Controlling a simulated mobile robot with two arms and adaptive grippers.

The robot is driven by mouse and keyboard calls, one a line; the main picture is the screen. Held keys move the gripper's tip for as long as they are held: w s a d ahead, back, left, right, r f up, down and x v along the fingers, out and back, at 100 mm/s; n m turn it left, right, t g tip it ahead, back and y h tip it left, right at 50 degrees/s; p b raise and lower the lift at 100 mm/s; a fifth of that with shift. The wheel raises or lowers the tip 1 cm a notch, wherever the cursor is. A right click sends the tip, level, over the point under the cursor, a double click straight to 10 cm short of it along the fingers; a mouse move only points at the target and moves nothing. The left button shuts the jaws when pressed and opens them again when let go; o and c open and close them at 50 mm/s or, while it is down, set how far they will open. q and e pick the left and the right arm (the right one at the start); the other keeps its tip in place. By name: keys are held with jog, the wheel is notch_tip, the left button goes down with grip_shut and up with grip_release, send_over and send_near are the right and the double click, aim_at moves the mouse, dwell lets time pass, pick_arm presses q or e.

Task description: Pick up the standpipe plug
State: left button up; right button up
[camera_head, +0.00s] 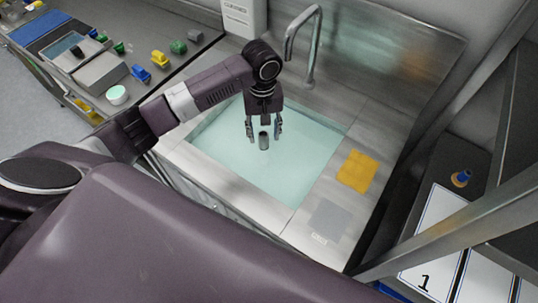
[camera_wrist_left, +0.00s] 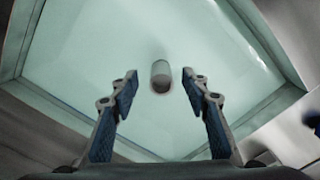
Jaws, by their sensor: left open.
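The standpipe plug (camera_head: 264,141) is a small grey cylinder standing up from the pale green water in the sink (camera_head: 312,165). In the left wrist view the plug (camera_wrist_left: 161,76) shows near the middle, with a light top part and a darker round end. My left gripper (camera_head: 264,134) is open above the sink, pointing down over the plug. In the left wrist view its two fingertips (camera_wrist_left: 160,82) are on either side of the plug, with a gap on both sides. The plug's lower part is hard to make out. My right gripper is not in view.
A curved faucet (camera_head: 314,45) rises behind the sink. A yellow cloth (camera_head: 357,170) and a grey pad (camera_head: 328,216) lie on the right counter. Several small coloured parts and a white-green cup (camera_head: 117,95) stand on the left counter. A numbered white sheet (camera_head: 432,240) is at right.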

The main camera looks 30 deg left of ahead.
aim_at(264, 146)
pick_arm(q)
jog(key=shift+w+a+f, duration=0.15)
jog(key=shift+a+f, duration=0.05)
jog(key=shift+a, duration=0.1)
jog(key=shift+s+f, duration=0.2)
jog(key=shift+f, duration=1)
notch_tip(264, 146, down, 4)
jog(key=shift+w+f+p, duration=0.15)
jog(key=shift+f+p, duration=0.1)
jog(key=shift+p, duration=0.45)
jog(key=shift+f, duration=0.2)
grip_shut()
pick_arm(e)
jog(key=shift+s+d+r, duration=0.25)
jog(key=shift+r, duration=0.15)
pick_arm(q)
jog(key=shift+w+r, duration=0.1)
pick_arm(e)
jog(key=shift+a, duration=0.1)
